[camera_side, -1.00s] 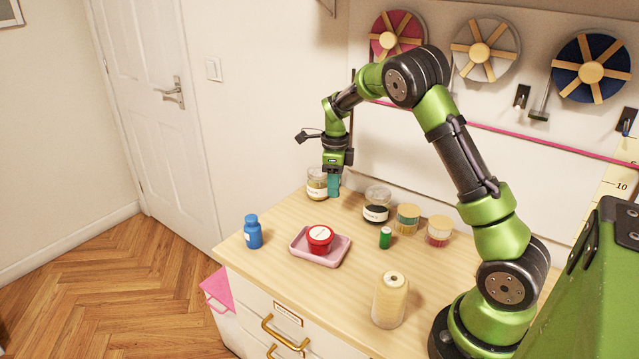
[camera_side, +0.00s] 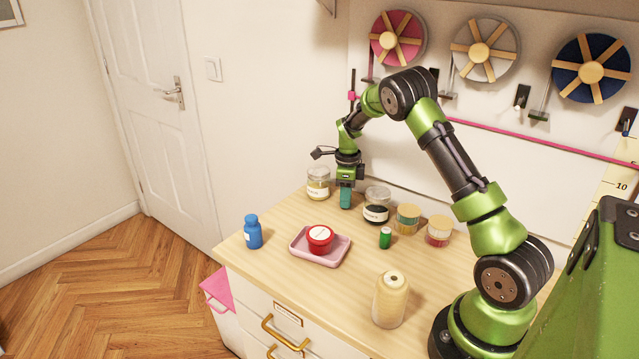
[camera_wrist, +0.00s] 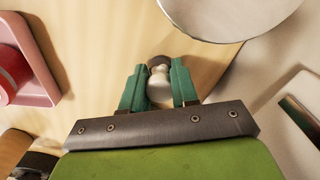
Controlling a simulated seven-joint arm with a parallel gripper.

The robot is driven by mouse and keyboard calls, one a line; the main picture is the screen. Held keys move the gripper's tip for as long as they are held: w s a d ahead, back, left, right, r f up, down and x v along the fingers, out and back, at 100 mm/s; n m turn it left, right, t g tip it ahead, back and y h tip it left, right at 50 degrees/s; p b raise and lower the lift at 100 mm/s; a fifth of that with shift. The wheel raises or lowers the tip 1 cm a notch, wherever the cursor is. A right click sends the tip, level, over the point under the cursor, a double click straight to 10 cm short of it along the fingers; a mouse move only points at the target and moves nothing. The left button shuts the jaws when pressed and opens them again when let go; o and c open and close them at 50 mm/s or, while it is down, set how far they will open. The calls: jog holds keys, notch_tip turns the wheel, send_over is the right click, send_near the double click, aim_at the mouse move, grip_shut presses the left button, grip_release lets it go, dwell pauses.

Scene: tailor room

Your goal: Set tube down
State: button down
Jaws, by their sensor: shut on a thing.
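My gripper (camera_side: 345,205) points down over the back of the wooden table, between two glass jars. Its teal fingers also show in the wrist view (camera_wrist: 159,90), closed on a small pale object with a dark top, which I take to be the tube (camera_wrist: 159,89). The fingers hide the tube in the side view. The fingertips are low, close to the table top (camera_side: 290,285). I cannot tell whether the tube touches the wood.
A clear jar (camera_side: 318,184) stands left of my gripper and a dark-filled jar (camera_side: 376,207) right of it. A pink tray (camera_side: 338,252) holds a red tin (camera_side: 320,238).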

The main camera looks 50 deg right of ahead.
jog(key=c, duration=0.9)
grip_release()
jog(key=shift+f, duration=0.1)
jog(key=shift+o, duration=0.2)
